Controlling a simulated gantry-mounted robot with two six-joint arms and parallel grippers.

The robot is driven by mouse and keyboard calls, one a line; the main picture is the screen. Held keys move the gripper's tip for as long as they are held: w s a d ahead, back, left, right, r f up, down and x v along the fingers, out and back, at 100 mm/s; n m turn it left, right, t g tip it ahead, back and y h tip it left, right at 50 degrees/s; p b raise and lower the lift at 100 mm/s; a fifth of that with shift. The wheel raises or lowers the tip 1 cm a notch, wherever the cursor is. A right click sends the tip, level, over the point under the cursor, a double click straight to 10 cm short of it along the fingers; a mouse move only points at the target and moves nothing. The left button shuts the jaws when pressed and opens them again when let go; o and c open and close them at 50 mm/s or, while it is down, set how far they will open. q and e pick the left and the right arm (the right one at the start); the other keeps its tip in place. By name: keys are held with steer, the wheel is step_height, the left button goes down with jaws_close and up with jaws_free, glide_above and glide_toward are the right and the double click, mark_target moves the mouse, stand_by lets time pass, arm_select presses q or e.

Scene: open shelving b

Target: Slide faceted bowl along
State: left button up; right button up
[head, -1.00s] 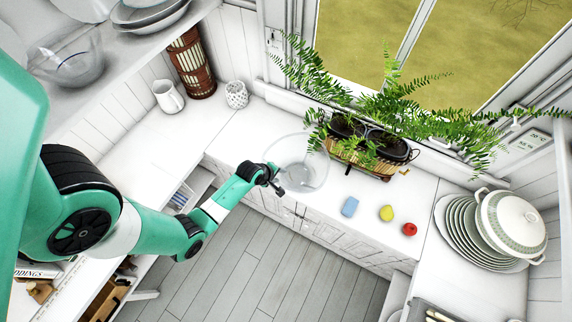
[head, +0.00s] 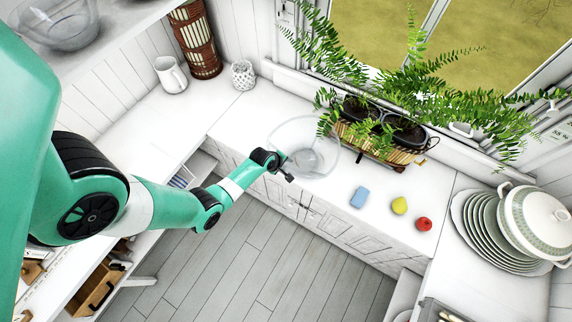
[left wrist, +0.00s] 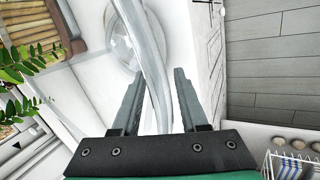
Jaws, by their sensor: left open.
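The clear glass bowl (head: 318,136) stands upright on the white counter below the window, just left of the planter. My left gripper (head: 287,175) is at the bowl's near left edge. In the left wrist view, the fingers of my left gripper (left wrist: 157,95) are open and apart. The bowl's wall and rim (left wrist: 147,62) run between them, with a gap visible on the right side; contact on the left finger is hard to tell. The bowl's round base shows farther up in that view. My right gripper is in neither view.
A planter with ferns (head: 372,145) stands close to the bowl's right, its fronds overhanging.

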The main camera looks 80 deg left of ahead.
arm_select(q)
steer(key=shift+w+a+f, duration=0.1)
steer(key=shift+w+f, duration=0.1)
steer(key=shift+f, duration=0.15)
jaws_close()
stand_by(1.2)
